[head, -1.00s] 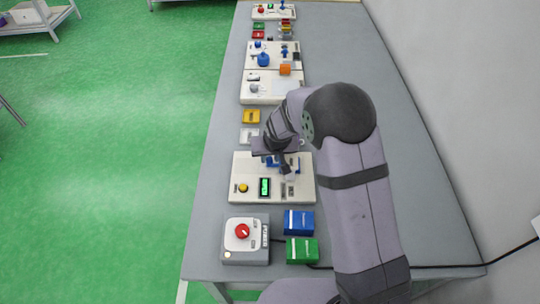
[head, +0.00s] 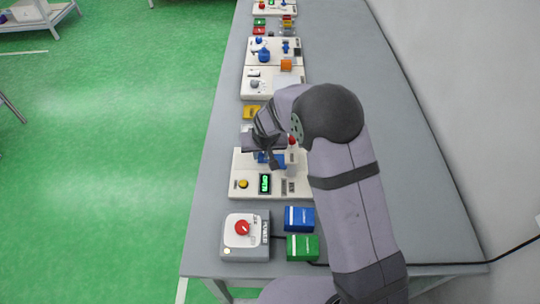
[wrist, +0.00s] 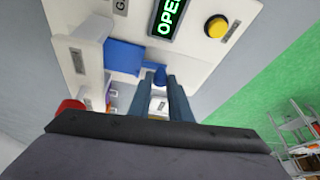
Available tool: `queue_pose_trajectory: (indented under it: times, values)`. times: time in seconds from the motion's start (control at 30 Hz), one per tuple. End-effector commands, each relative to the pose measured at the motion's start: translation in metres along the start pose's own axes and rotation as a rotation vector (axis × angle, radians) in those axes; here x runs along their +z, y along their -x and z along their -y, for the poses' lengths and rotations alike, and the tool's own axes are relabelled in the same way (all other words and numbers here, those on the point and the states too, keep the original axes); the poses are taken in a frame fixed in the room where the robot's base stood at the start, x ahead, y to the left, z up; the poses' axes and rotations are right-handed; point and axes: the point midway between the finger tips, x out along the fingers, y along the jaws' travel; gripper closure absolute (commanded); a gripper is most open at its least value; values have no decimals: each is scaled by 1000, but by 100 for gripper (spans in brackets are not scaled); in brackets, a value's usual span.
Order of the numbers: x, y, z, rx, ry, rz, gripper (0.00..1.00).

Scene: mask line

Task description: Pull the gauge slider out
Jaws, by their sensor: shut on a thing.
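The gauge slider is a flat blue plate with a small knob; in the wrist view the plate (wrist: 124,56) runs out of a white housing on the cream panel (wrist: 190,52). My gripper (wrist: 160,76) is shut on the slider's blue knob, seen between the fingertips. In the head view my gripper (head: 270,152) is over the back part of the nearest panel (head: 238,170), and only a bit of blue slider (head: 264,158) shows beside it; my arm and gripper hide the rest.
The panel carries a lit green display (head: 264,184) and a yellow button (head: 243,184). A red-topped part (head: 292,141) stands right of my gripper. An emergency-stop box (head: 243,232), a blue box (head: 299,217) and a green box (head: 302,247) are at the front. More panels lie behind.

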Motion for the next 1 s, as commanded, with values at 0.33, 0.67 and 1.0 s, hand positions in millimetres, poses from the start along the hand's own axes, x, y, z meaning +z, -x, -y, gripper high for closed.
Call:
queue_pose_trajectory:
  times: [0.33, 0.67, 1.0]
  values:
    - [-10, -10, 78, -2, 1, -6, 100]
    - [-12, -7, 86, -5, -3, -6, 100]
    - [-12, -8, 85, -4, -2, -6, 75]
